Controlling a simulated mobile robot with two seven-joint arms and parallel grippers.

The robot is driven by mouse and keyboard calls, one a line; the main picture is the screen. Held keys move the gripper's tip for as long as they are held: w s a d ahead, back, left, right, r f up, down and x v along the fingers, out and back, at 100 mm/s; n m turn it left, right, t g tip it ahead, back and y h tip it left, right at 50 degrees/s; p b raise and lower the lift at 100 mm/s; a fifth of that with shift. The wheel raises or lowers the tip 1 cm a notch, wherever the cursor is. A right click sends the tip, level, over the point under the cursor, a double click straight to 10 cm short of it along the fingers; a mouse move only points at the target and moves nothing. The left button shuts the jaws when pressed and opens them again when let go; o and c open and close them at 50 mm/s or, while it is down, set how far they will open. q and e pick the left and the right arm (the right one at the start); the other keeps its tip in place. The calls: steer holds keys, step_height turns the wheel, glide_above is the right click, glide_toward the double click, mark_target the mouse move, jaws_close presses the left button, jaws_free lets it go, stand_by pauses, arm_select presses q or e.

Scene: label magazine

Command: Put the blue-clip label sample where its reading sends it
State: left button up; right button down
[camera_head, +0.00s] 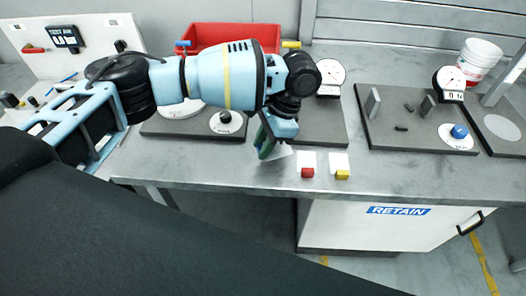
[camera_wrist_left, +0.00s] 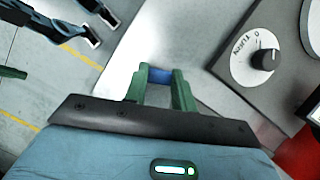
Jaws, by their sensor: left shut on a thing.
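My left gripper (camera_head: 265,143) is low over the front of the grey bench. Its green fingers (camera_wrist_left: 161,82) are shut on the blue clip (camera_wrist_left: 160,75) of the label sample. The white label (camera_head: 279,152) shows beside the fingers in the head view; its reading cannot be made out. In the head view the blue clip is hidden by the fingers. A red-clip sample (camera_head: 307,172) and a yellow-clip sample (camera_head: 342,174) lie with white labels to the right of the gripper.
A red bin (camera_head: 213,36) stands behind my left arm. Dark fixture plates with dial gauges (camera_head: 331,77) (camera_head: 449,82) occupy the bench. A black knob (camera_wrist_left: 263,59) sits on a white disc. A white bucket (camera_head: 480,58) is at right. A cabinet marked RETAIN (camera_head: 398,235) stands below.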

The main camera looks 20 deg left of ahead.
mark_target(280, 149)
arm_select(q)
steer(key=shift+s+f, duration=0.1)
steer(key=shift+f, duration=1.6)
steer(key=shift+f, duration=0.15)
steer(key=o, duration=1)
steer(key=shift+o, duration=0.2)
steer(key=v, duration=1.2)
